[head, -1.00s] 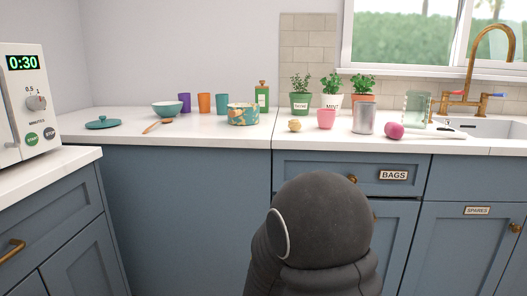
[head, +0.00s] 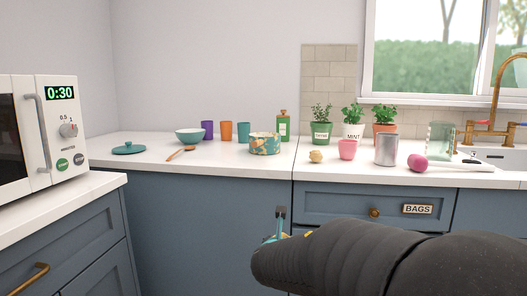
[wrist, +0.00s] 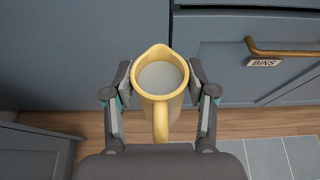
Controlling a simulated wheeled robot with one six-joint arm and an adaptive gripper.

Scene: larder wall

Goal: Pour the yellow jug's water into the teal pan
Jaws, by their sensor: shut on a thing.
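The yellow jug (wrist: 160,107) is held between the fingers of my gripper (wrist: 160,82) in the wrist view. Its mouth faces the camera, its spout points away and its handle points towards my wrist. Pale grey-white water (wrist: 160,76) shows inside it. In the head view my gripper (head: 281,222) is low in front of the cabinets; my arm hides most of it and nearly all of the jug. A teal pot with a cream and yellow pattern (head: 264,145), perhaps the pan, stands on the counter, apart from my gripper. A flat teal lid (head: 128,149) lies to its left.
A teal bowl (head: 190,136), a wooden spoon (head: 180,153), cups and a green bottle (head: 283,126) stand around the pot. A pink cup (head: 347,150), a metal can (head: 386,149) and potted herbs are to the right. The microwave (head: 40,135) is at left.

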